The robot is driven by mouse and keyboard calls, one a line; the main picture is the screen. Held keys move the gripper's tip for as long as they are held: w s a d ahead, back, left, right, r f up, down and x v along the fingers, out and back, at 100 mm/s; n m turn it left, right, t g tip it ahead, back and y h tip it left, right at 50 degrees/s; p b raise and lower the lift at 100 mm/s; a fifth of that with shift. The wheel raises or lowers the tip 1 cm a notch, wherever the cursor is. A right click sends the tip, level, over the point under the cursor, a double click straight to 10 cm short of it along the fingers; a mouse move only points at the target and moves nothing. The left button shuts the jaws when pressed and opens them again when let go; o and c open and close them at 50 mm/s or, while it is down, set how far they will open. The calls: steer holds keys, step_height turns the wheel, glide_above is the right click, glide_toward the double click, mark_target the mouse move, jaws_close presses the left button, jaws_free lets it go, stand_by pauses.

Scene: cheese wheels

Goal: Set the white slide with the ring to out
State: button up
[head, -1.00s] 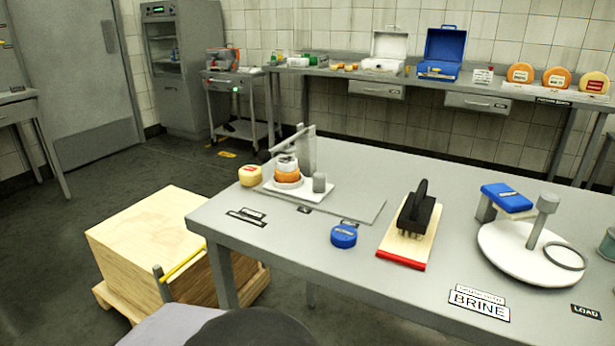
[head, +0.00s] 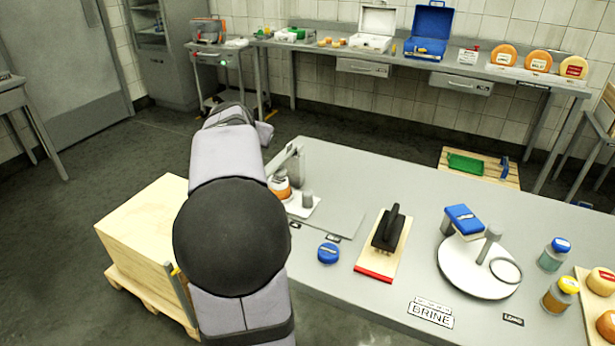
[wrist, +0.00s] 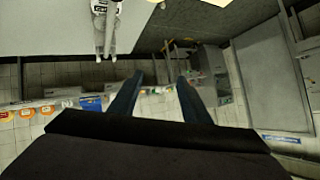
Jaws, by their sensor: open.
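No part is plainly marked as a white slide, so I cannot tell which one it is. The clearest ring (head: 505,270) is grey and lies at the right side of a round white plate (head: 462,279) on the table. In the head view my arm hides the gripper, at the left, far from the ring.
A small press with an orange cheese (head: 280,188) stands at the table's left, partly behind my arm. A blue puck (head: 328,253), a board with a black-handled tool (head: 388,232) and jars (head: 553,254) stand on the table. A wooden crate (head: 140,232) is at the left.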

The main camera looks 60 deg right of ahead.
steer(key=s+d+f+m+g+y+p, duration=0.1)
steer(key=s+d+f+g+p, duration=0.25)
steer(key=s, duration=0.45)
steer(key=m+g+y+p, duration=0.1)
steer(key=g+y+p, duration=0.1)
steer(key=p, duration=0.1)
glide_above(307, 193)
steer(key=w+a, duration=0.1)
step_height(307, 193, down, 4)
steer(key=shift+s+d+f+m+g+y+p, duration=0.25)
steer(key=shift+f+m+y+p, duration=0.2)
steer(key=shift+f+p, duration=0.95)
steer(key=shift+s+d+f+m+g+y+p, duration=0.1)
steer(key=shift+d+f+m+g+y+p, duration=0.2)
steer(key=shift+f+p, duration=1.1)
steer(key=shift+s+d+f+m+g+y+p, duration=0.1)
steer(key=shift+s+f+m+g+y+p, duration=0.3)
steer(key=shift+f, duration=1.9)
steer(key=shift+w, duration=0.2)
